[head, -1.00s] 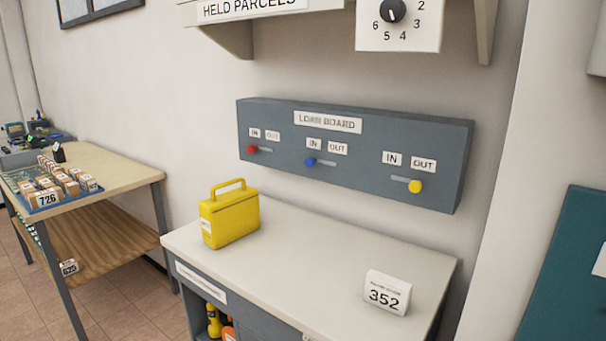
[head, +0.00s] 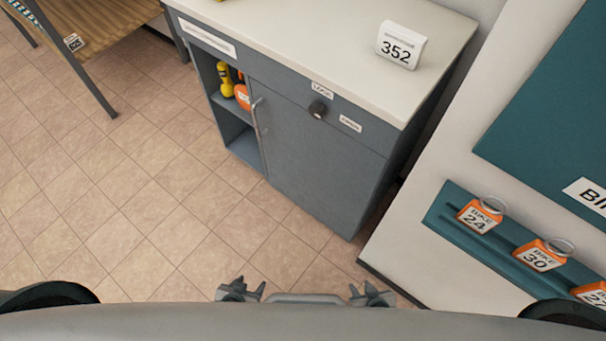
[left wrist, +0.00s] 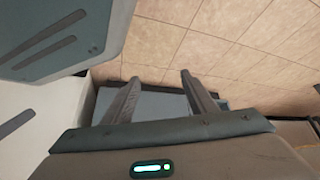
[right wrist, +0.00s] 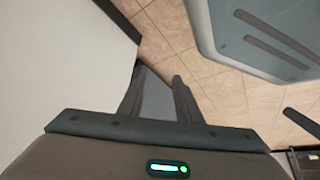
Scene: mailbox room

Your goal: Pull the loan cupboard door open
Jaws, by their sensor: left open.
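The grey loan cupboard (head: 215,60) stands ahead in the head view. Its plain grey door (head: 315,165) has a thin upright metal handle (head: 258,125) near its left edge. Above the door is a dark round knob (head: 317,110) between two small labels, the upper reading LOCK. The door looks flush with the front. My left gripper (head: 250,288) and right gripper (head: 362,290) are low at the bottom of the head view, apart from the cupboard. Both are open and empty; their spread fingers show in the left wrist view (left wrist: 160,90) and right wrist view (right wrist: 158,85).
Left of the door, an open shelf compartment holds a yellow tool (head: 225,80) and an orange item (head: 242,95). A teal rack (head: 490,235) with orange bike tags is at right. Tiled floor (head: 140,190) before the cupboard is clear.

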